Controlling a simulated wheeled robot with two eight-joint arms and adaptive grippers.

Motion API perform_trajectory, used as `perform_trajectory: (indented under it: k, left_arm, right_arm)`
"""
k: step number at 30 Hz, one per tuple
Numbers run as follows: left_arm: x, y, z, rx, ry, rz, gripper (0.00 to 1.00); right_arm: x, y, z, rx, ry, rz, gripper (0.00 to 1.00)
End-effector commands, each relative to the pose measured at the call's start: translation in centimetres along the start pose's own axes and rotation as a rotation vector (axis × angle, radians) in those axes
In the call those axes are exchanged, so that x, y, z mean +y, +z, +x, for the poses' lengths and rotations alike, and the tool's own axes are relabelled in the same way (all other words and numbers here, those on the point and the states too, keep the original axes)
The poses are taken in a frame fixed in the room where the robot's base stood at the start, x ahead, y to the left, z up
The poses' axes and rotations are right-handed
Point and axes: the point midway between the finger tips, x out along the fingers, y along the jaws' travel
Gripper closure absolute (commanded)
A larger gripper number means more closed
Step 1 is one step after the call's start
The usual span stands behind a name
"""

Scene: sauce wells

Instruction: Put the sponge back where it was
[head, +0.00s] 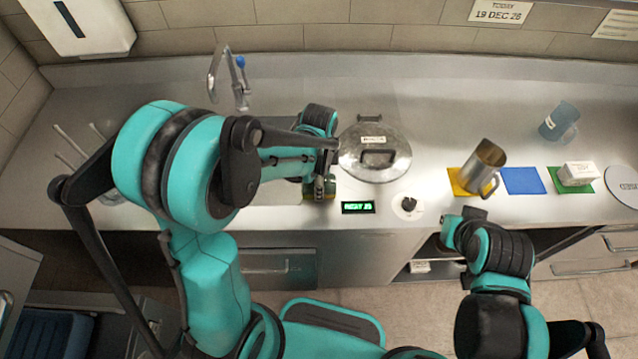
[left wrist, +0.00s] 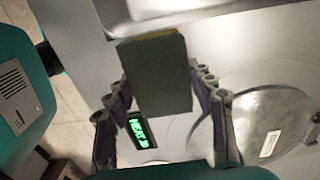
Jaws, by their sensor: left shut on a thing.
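The sponge (left wrist: 157,78), dark green with a thin yellowish edge, is held between the fingers of my left gripper (left wrist: 165,105) in the left wrist view. In the head view my left gripper (head: 319,186) points down near the counter's front edge, left of the green-lit display (head: 358,207). It largely hides the sponge there, with only a little green and yellow showing. My right arm is at the lower right in front of the counter; its gripper's fingers cannot be made out.
A round metal lid (head: 375,165) lies just right of my left gripper, with a black knob (head: 408,206) in front. A blue mat (head: 523,181) is bare. A white block (head: 579,173) sits on a green mat (head: 560,184). A faucet (head: 238,82) stands behind.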

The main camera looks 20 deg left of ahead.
Motion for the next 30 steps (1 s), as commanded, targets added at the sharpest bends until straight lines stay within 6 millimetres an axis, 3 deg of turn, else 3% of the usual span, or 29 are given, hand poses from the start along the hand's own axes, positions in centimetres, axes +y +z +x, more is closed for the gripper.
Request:
perform_trajectory:
  k: [8,9,11,12,23,30]
  left_arm:
    - [0.0,0.0,0.3,0.000,0.000,0.000,0.73]
    - [0.0,0.0,0.3,0.000,0.000,0.000,0.43]
    - [0.0,0.0,0.2,0.000,0.000,0.000,0.27]
    - [0.0,0.0,0.2,0.000,0.000,0.000,0.25]
    - [0.0,0.0,-0.2,0.000,0.000,0.000,0.25]
    - [0.1,0.0,-4.6,0.000,0.000,0.000,0.25]
  right_arm:
    - [0.0,0.2,0.2,0.000,0.000,0.000,1.00]
    - [0.0,0.2,0.3,0.000,0.000,0.000,1.00]
    - [0.0,0.1,0.2,0.000,0.000,0.000,1.00]
    - [0.0,0.1,0.2,0.000,0.000,0.000,1.00]
    - [0.0,-0.1,-0.2,0.000,0.000,0.000,1.00]
    - [0.0,-1.0,-1.4,0.000,0.000,0.000,1.00]
